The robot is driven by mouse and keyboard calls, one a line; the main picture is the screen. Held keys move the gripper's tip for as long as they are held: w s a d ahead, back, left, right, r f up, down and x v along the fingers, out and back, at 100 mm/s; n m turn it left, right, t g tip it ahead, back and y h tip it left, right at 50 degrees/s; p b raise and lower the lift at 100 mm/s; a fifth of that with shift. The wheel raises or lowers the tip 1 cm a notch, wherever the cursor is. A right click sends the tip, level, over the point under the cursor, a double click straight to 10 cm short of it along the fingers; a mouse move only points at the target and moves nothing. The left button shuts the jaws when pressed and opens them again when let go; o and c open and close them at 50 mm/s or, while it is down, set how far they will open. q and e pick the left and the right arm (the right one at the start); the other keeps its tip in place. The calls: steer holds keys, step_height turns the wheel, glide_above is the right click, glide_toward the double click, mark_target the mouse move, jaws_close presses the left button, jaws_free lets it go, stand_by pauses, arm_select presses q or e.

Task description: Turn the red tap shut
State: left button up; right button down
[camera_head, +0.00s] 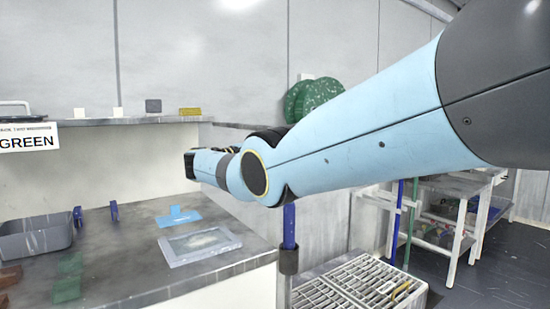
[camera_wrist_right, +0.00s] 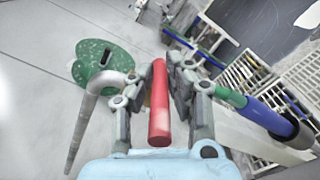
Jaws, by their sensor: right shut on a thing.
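The red tap shows in the right wrist view as a red bar-shaped handle (camera_wrist_right: 159,105), lying lengthwise between the fingers. My right gripper (camera_wrist_right: 160,75) is shut on this red handle, with a finger on each side. The body of the tap behind the handle is hidden. In the head view my light blue right arm reaches in from the right and hides the red handle and the right gripper's fingers. My left gripper is not in view.
A grey pipe (camera_wrist_right: 82,125) and a green round plate (camera_wrist_right: 100,62) stand left of the handle; a green and blue pipe (camera_wrist_right: 262,112) runs at right. A bench (camera_head: 130,262) holds a grey tub (camera_head: 35,238) and a framed plate (camera_head: 200,244). A white slatted grate (camera_head: 345,285) lies below my arm.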

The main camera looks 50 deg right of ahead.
steer(key=shift+f, duration=0.2)
steer(key=c, duration=1.3)
jaws_free()
steer(key=shift+r, duration=0.1)
steer(key=v, duration=0.7)
steer(key=shift+a, duration=0.35)
